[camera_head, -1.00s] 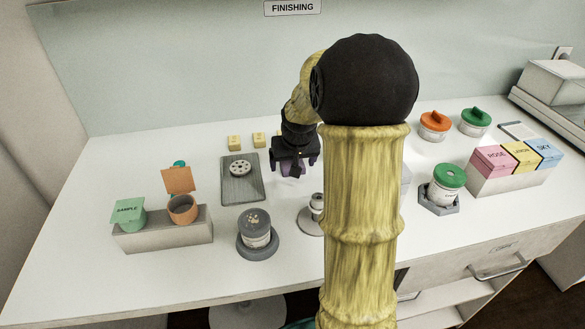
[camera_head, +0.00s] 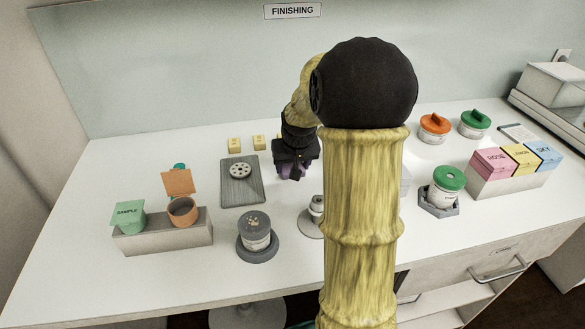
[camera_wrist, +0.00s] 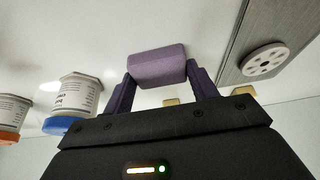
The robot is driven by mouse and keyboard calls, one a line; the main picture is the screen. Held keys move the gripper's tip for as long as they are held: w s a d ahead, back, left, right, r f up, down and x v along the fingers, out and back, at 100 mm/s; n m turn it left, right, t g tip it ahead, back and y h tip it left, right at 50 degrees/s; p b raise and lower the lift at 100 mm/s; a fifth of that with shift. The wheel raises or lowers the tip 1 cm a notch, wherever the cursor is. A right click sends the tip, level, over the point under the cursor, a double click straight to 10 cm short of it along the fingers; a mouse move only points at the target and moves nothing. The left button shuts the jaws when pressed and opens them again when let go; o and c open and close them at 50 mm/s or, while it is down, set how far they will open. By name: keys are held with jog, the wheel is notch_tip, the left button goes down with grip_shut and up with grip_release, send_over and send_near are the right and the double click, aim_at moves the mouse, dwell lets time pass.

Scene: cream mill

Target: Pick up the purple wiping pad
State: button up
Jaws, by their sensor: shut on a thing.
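The purple wiping pad (camera_wrist: 158,65) is a small rounded block in the wrist view, between the two fingertips of my gripper (camera_wrist: 160,78). The fingers press on its two sides, so my gripper is shut on it. In the head view my gripper (camera_head: 293,173) points down just right of the grey board, with a little purple showing between its dark fingers. Most of the pad is hidden there. I cannot tell whether the pad touches the table.
A grey board with a white perforated disc (camera_head: 240,170) lies just left of my gripper. Yellow blocks (camera_head: 259,141) stand behind. A grey-lidded jar (camera_head: 255,230) stands in front, and a grey stand (camera_head: 163,238) holds cups at left. My arm hides the table's middle right.

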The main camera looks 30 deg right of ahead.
jog(key=shift+r, duration=0.1)
notch_tip(320, 180, up, 10)
jog(key=p, duration=0.1)
dwell(0.6)
jog(key=shift+o, duration=1.2)
jog(key=shift+c, duration=0.9)
jog(key=shift+d, duration=0.1)
